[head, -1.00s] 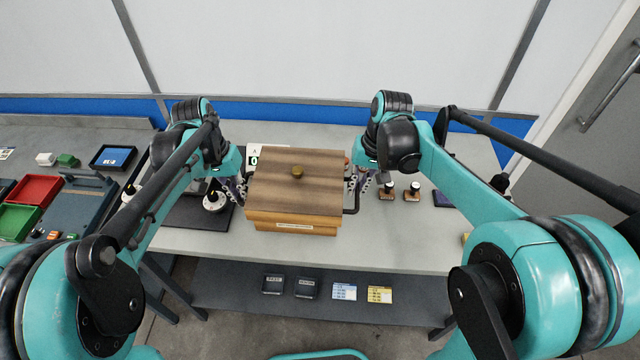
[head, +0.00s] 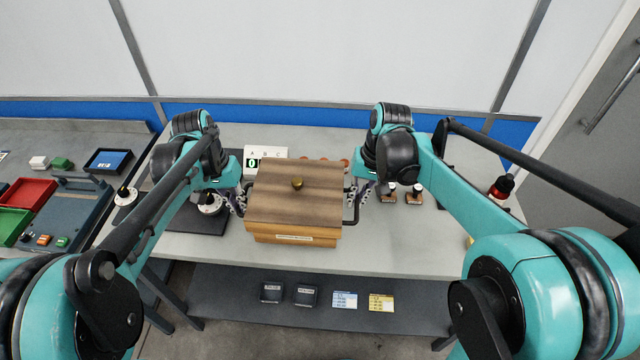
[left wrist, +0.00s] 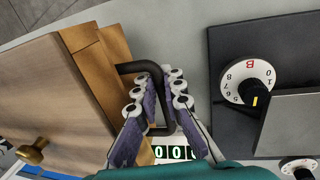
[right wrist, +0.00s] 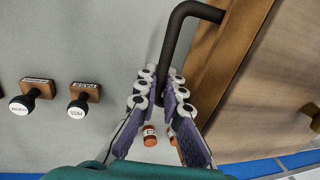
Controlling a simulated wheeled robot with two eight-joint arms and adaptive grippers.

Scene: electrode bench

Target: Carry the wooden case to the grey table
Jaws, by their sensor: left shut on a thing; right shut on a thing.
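The wooden case (head: 295,205) has a brown lid with a brass knob and a dark handle on each side. It is level over the light grey table (head: 400,245) in front of me; I cannot tell whether it touches the top. My left gripper (head: 240,198) is shut on the left handle, which shows between its fingers in the left wrist view (left wrist: 132,68). My right gripper (head: 358,192) is shut on the right handle, which also shows in the right wrist view (right wrist: 180,30). The case's underside is hidden.
A counter display (head: 265,155) stands behind the case. A black dial unit (left wrist: 280,60) is close on the left, and two stamps (right wrist: 85,95) stand on the right. A darker grey table at far left holds red (head: 28,192) and green trays. A lower shelf (head: 225,300) holds small boxes and cards.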

